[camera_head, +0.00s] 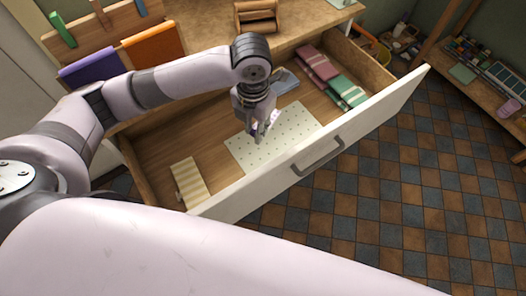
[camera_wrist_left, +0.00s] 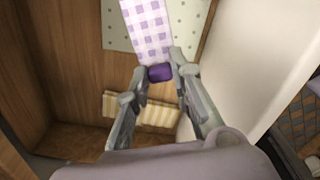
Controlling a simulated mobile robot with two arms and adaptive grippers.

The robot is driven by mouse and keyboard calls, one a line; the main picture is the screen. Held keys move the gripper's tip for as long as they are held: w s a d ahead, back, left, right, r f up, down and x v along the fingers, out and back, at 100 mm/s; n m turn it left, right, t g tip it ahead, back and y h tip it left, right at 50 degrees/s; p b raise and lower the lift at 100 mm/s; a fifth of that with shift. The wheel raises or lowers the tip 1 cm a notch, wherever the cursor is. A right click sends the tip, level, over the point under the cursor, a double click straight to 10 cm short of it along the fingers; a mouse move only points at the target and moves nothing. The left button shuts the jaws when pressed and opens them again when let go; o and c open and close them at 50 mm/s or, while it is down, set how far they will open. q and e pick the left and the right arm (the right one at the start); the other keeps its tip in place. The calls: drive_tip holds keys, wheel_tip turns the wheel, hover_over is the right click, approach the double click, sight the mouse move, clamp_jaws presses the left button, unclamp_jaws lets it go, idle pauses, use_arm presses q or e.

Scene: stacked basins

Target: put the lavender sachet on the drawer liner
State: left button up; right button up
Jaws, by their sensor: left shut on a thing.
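The lavender sachet, with a purple-and-white checked body (camera_wrist_left: 147,28) and a dark purple end (camera_wrist_left: 160,73), is between the fingers of my left gripper (camera_wrist_left: 164,76). In the head view my left gripper (camera_head: 257,136) points down over the open drawer, and a little of the sachet (camera_head: 273,117) shows beside the fingers. The drawer liner (camera_head: 290,132), pale with small dots, lies flat on the drawer floor beneath it; it also shows in the left wrist view (camera_wrist_left: 190,25). I cannot tell whether the sachet touches the liner. My right gripper is not in view.
The drawer front (camera_head: 360,125) with its grey handle stands along the near side. A striped cream cloth (camera_head: 189,182) lies left in the drawer. Folded red (camera_head: 318,65) and green (camera_head: 347,91) cloths lie at the right, with a blue-grey item (camera_head: 286,82) behind.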

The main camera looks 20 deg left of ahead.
sight(257, 161)
use_arm(q)
wheel_tip(257, 161, down, 15)
drive_tip(key=shift+f+b, duration=0.1)
drive_tip(key=shift+b, duration=0.45)
drive_tip(key=shift+f, duration=0.1)
drive_tip(key=o, duration=0.8)
drive_tip(key=shift+o, duration=0.2)
wheel_tip(257, 161, up, 12)
drive_tip(key=shift+r+p, duration=0.2)
drive_tip(key=shift+p, duration=0.25)
